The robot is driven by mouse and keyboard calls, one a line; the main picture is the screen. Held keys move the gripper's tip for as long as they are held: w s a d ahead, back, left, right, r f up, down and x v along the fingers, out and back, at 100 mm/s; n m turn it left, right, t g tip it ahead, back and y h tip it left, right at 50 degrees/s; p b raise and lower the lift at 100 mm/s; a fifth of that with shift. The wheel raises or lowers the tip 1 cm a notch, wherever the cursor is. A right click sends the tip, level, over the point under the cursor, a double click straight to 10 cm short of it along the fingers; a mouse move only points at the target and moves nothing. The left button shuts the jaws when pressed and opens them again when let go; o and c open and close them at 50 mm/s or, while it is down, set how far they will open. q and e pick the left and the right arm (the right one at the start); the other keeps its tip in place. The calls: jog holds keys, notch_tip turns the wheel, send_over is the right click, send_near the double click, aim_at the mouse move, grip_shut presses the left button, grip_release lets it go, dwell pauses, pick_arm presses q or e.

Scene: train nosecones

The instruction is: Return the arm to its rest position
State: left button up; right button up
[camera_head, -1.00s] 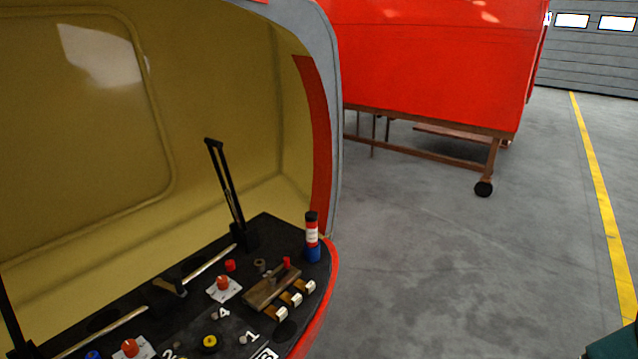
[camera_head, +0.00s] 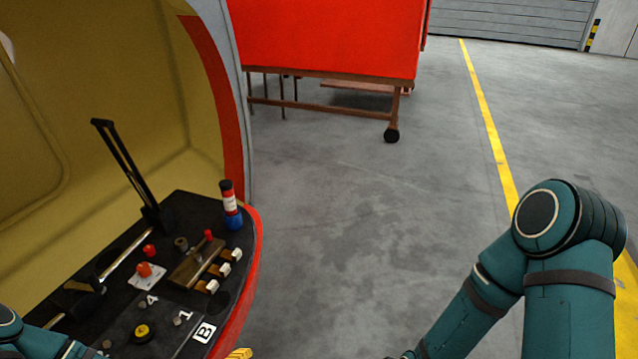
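My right arm shows at the lower right as teal links bent at an elbow, over the open grey floor. Its gripper is below the picture edge. A small part of my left arm shows in the lower left corner, in front of the console; its gripper is not clearly seen. The black control console (camera_head: 120,318) of the train nosecone spans the lower left. It carries a red button (camera_head: 144,269), a yellow-ringed knob (camera_head: 142,333), several white-tipped switches and a blue, white and red cylinder (camera_head: 230,205).
The nosecone's red rim (camera_head: 248,270) curves along the console's right edge. A red body on a brown wheeled frame (camera_head: 330,73) stands behind. The grey floor (camera_head: 350,210) between is clear. A yellow floor line (camera_head: 485,120) runs at the right.

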pick_arm(q)
jog(key=s+d+r+m+g+y, duration=0.1)
jog(key=s+d+m+g, duration=0.4)
jog(key=m, duration=1.1)
jog(key=d+g, duration=0.2)
jog(key=d, duration=0.1)
jog(key=shift+s+r+m, duration=0.15)
jog(key=shift+r+m, duration=0.2)
jog(key=shift+m, duration=0.05)
